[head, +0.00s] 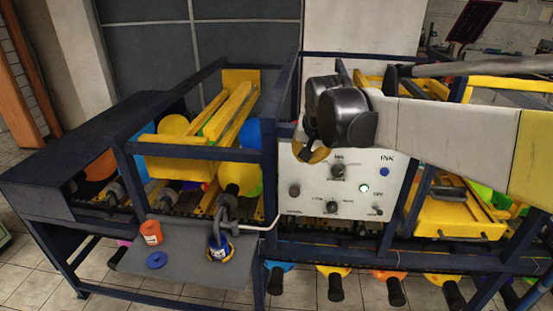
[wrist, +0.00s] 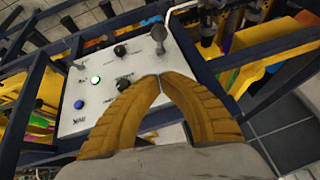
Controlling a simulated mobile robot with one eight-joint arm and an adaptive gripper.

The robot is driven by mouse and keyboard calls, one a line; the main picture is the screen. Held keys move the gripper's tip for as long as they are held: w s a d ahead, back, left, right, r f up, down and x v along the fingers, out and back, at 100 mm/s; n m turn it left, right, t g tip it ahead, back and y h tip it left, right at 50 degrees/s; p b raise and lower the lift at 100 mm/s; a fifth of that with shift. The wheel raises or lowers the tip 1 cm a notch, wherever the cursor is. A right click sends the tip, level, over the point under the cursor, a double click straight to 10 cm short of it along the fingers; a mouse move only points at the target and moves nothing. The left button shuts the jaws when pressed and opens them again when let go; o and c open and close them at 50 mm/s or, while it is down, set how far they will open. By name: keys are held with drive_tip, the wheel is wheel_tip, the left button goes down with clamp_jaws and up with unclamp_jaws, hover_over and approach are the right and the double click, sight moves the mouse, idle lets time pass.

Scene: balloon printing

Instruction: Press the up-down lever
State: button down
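The white control panel (head: 400,165) faces me in the middle of the head view, and it also shows in the wrist view (wrist: 75,125). The tips are apart from the lever in the wrist view. In the head view my gripper (head: 308,155) is at the panel's upper left, partly hidden by its housing.
The panel also has dark knobs (head: 338,171) (head: 332,207), a lit green button (head: 364,188), a blue button (head: 356,172) and a small switch (head: 378,210). Dark blue frame bars (head: 269,170) run beside it. Ink containers (head: 151,232) stand on a grey shelf (head: 185,258) at lower left.

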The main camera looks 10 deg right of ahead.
hover_over(295, 191)
drive_tip(key=w+d, duration=0.2)
drive_tip(key=d, duration=0.1)
wheel_tip(295, 191, down, 6)
drive_tip(key=shift+s+a+f, duration=0.1)
drive_tip(key=shift+a+f, duration=0.1)
drive_tip(key=shift+f, duration=0.4)
drive_tip(key=shift+s+a+f, duration=0.1)
drive_tip(key=shift+a+f, duration=0.1)
drive_tip(key=shift+f, duration=0.45)
drive_tip(key=shift+s+a+f, duration=0.1)
drive_tip(key=shift+a+f, duration=0.1)
drive_tip(key=shift+f, duration=0.4)
drive_tip(key=shift+s+f, duration=0.1)
drive_tip(key=shift+s+a+f+t+b, duration=0.15)
drive_tip(key=shift+s+f+t+b, duration=0.25)
drive_tip(key=shift+b, duration=0.15)
